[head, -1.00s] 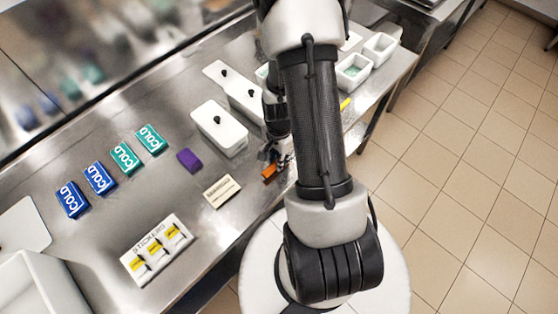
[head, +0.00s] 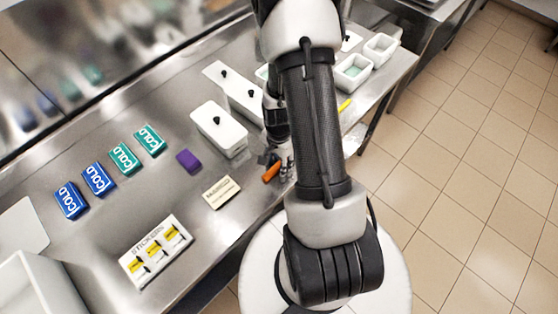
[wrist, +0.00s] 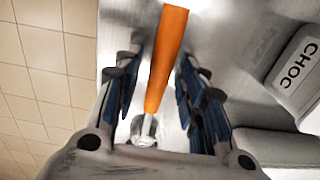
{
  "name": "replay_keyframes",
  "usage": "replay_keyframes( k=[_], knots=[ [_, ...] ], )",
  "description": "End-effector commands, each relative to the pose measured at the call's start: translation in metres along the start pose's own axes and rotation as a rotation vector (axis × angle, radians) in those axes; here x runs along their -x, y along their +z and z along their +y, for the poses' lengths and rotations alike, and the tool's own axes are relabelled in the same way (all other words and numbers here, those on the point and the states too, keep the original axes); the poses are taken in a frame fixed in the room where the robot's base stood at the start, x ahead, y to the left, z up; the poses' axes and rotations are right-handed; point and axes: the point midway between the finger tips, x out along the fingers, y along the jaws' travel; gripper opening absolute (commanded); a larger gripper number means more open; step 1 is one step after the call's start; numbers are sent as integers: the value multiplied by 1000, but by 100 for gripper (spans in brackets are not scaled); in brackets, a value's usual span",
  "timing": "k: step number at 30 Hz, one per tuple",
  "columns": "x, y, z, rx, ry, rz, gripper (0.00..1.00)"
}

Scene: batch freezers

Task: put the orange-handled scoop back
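The scoop's orange handle (head: 271,172) shows near the table's front edge in the head view, beside my gripper (head: 280,165), which is partly hidden by my arm. In the wrist view the orange handle (wrist: 165,60) runs lengthwise between the two blue-padded fingers of my gripper (wrist: 162,65). The fingers stand apart, with gaps on both sides of the handle. A short metal part (wrist: 147,128) continues from the handle toward the palm. The scoop's bowl is not clear in either view.
A white lidded tub (head: 219,128) stands just behind; the wrist view shows a CHOC-labelled container (wrist: 300,75) at right. A cream card (head: 221,192), purple block (head: 188,160), sticker box (head: 156,250) and several COLD packs (head: 124,158) lie left. Open white bins (head: 352,72) stand right.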

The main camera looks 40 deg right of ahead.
Motion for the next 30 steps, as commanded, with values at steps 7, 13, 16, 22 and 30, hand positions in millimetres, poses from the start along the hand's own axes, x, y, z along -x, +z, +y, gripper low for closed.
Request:
replay_keyframes(
  k=[7,13,16,22,30],
  knots=[
    [12,0,-1,0,-2,1,38],
    [54,-1,-1,0,-4,3,38],
    [76,-1,-1,1,-4,3,38],
    [110,-1,-1,1,-3,2,38],
    [142,6,-6,61,-19,13,38]
  ],
)
